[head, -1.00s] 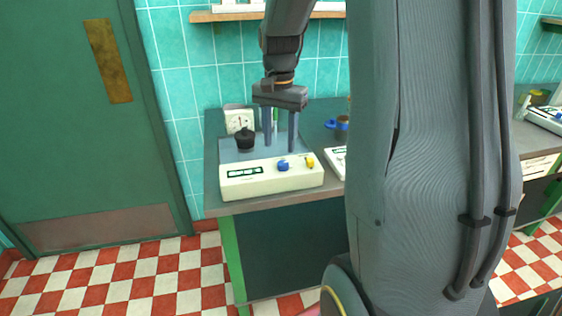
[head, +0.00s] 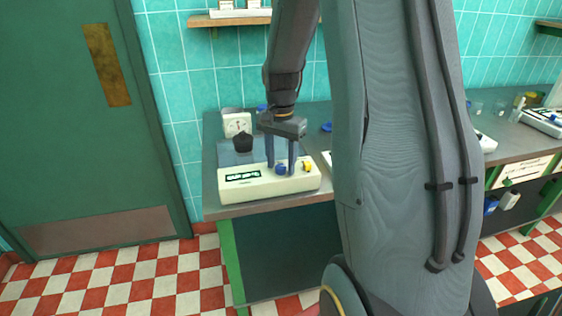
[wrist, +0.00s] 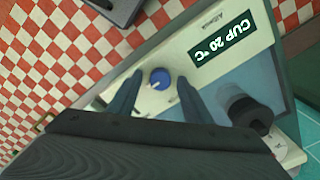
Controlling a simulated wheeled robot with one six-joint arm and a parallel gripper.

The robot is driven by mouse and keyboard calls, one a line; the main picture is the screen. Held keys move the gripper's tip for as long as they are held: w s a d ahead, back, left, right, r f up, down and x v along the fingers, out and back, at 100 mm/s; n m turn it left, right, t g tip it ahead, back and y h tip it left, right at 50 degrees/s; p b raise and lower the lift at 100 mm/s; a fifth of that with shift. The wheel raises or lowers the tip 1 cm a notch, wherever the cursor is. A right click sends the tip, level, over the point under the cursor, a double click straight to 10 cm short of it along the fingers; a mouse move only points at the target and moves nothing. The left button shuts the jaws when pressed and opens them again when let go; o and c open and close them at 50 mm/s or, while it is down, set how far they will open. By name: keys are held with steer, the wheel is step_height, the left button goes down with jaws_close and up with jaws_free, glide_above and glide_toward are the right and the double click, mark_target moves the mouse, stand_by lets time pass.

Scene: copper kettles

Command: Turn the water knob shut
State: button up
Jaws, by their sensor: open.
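A white control box (head: 236,194) with a dark display panel stands on the counter; the wrist view reads "CUP 20 °C" on its display (wrist: 223,49). A blue knob (head: 280,169) sits on the box, with a yellow knob (head: 307,166) to its right. My gripper (head: 281,171) is open, fingers pointing down, with the blue knob between them in the head view. In the wrist view the blue knob (wrist: 159,78), with a white pointer mark, lies between and just beyond my fingertips (wrist: 158,86). Contact cannot be told. The yellow knob is not visible in the wrist view.
The counter (head: 300,200) ends just in front of the box. A shelf (head: 228,20) runs above on the tiled wall. A green door (head: 75,130) is at left.

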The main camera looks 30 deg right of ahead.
steer(key=c, duration=1.1)
steer(key=shift+o, duration=0.2)
steer(key=shift+n, duration=0.4)
steer(key=n+p, duration=0.2)
steer(key=n, duration=0.1)
steer(key=shift+r+n, duration=0.1)
steer(key=shift+n, duration=0.3)
steer(key=n+p, duration=0.1)
steer(key=n, duration=0.3)
steer(key=shift+p, duration=0.4)
steer(key=n+p, duration=0.1)
steer(key=n, duration=0.3)
steer(key=shift+n, duration=0.4)
steer(key=n+p, duration=0.1)
steer(key=n, duration=0.3)
steer(key=shift+w, duration=0.1)
steer(key=shift+n, duration=0.4)
